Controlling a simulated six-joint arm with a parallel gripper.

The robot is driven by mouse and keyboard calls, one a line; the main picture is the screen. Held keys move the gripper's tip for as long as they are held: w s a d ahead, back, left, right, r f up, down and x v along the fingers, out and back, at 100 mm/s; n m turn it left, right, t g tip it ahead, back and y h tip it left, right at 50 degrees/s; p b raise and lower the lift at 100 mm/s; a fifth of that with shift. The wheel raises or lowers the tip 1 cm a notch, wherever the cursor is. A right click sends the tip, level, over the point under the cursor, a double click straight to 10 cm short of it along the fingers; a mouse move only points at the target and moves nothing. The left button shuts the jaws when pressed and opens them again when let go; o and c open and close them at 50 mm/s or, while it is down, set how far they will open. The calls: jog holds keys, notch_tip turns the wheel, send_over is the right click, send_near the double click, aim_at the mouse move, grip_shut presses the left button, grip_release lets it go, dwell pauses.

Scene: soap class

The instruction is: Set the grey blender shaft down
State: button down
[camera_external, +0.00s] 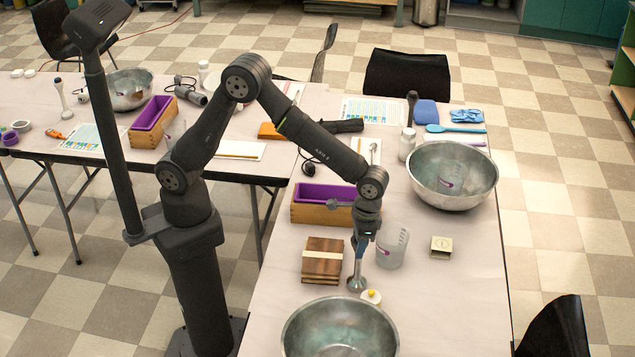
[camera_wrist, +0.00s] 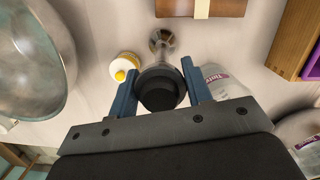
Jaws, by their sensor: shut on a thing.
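The grey blender shaft (camera_external: 357,277) hangs below my gripper (camera_external: 362,244) in the external view, roughly upright, with its metal bell end low over or on the table. I cannot tell whether the bell touches the table. In the wrist view, the two blue fingers of my gripper (camera_wrist: 160,88) are shut on the shaft's dark round upper end. The shaft's bell (camera_wrist: 163,42) shows beyond them.
A small white-and-yellow bottle (camera_external: 371,297) stands close beside the bell. A metal bowl (camera_external: 340,330) is in front, wooden blocks (camera_external: 322,262) left, a clear beaker (camera_external: 393,246) right. Behind are a purple-lined box (camera_external: 310,214) and another bowl (camera_external: 452,198). Table is clear at front right.

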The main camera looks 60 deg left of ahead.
jog(key=shift+f, duration=0.15)
jog(key=c, duration=0.7)
grip_release()
jog(key=r, duration=0.7)
jog(key=w+r, duration=0.1)
jog(key=r, duration=0.3)
jog(key=shift+w+d, duration=0.1)
jog(key=shift+d, duration=0.25)
jog(key=shift+r, duration=0.4)
jog(key=shift+c, duration=0.8)
jog(key=shift+r, duration=0.2)
jog(key=c, duration=0.3)
